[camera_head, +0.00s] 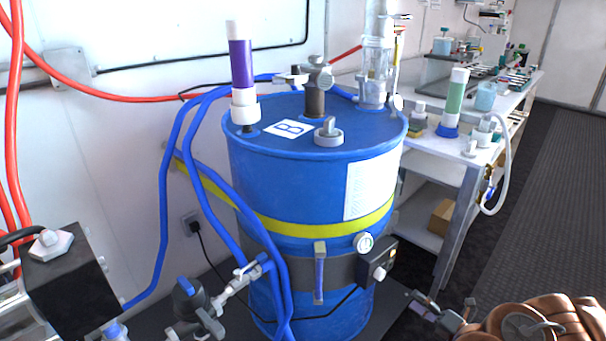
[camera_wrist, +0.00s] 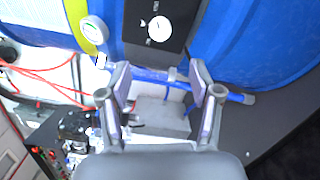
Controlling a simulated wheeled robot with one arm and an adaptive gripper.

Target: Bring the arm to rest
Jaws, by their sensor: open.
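My gripper (camera_head: 440,302) is low at the right of the head view, with my brown arm behind it. It is to the right of the blue drum's (camera_head: 310,200) lower part. In the wrist view my gripper (camera_wrist: 160,80) has its two fingers spread apart with nothing between them. Beyond the fingertips are the drum's blue wall (camera_wrist: 250,45) and a black control box (camera_wrist: 158,25) with a white dial. A round gauge (camera_wrist: 93,32) is at the upper left of that view. I cannot tell the exact gap between my fingers and the drum.
A white bench (camera_head: 450,148) with bottles and a lower shelf stands behind the drum at the right. Blue hoses (camera_head: 165,215) and a valve (camera_head: 200,305) are at the drum's left. The dark floor (camera_head: 530,200) at the right is clear.

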